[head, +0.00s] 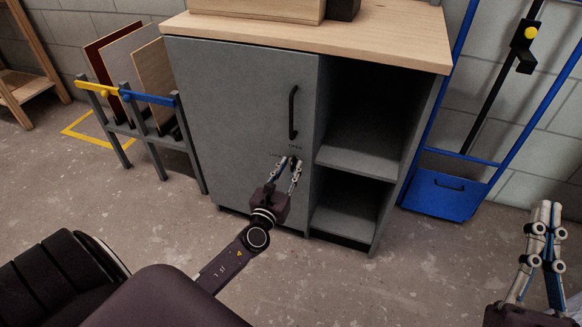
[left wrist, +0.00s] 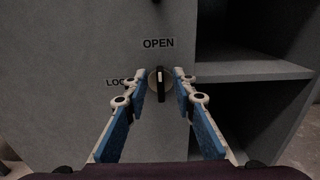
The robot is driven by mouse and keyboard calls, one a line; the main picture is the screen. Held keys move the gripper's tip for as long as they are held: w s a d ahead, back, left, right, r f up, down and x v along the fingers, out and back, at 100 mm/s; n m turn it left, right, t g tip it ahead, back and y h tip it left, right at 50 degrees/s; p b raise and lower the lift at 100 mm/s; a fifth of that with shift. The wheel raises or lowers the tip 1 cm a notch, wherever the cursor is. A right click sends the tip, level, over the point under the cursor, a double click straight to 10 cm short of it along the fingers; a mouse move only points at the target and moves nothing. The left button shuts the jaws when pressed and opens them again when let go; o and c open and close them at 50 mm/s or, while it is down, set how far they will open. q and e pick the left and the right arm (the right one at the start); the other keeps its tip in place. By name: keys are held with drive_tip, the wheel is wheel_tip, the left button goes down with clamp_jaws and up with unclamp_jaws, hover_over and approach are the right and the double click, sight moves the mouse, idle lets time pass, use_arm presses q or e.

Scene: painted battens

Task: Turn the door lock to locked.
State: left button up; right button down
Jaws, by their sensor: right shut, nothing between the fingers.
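My left gripper (head: 290,162) is open at the door, with a finger to each side of the knob and gaps visible. I cannot tell how far the fingertips reach around it. My right gripper (head: 545,207) is shut and empty, far from the door.
A black door handle (head: 293,113) is above the knob. Open grey shelves (head: 356,162) are right of the door. A panel rack (head: 150,135) stands left, and a blue hand truck (head: 445,194) stands right. The floor in front is clear.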

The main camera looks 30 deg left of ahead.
use_arm(q)
drive_tip(key=shift+w+a, duration=0.1)
drive_tip(key=shift+w, duration=0.5)
use_arm(e)
drive_tip(key=shift+s+r, duration=0.25)
drive_tip(key=shift+r, duration=0.1)
use_arm(q)
clamp_jaws()
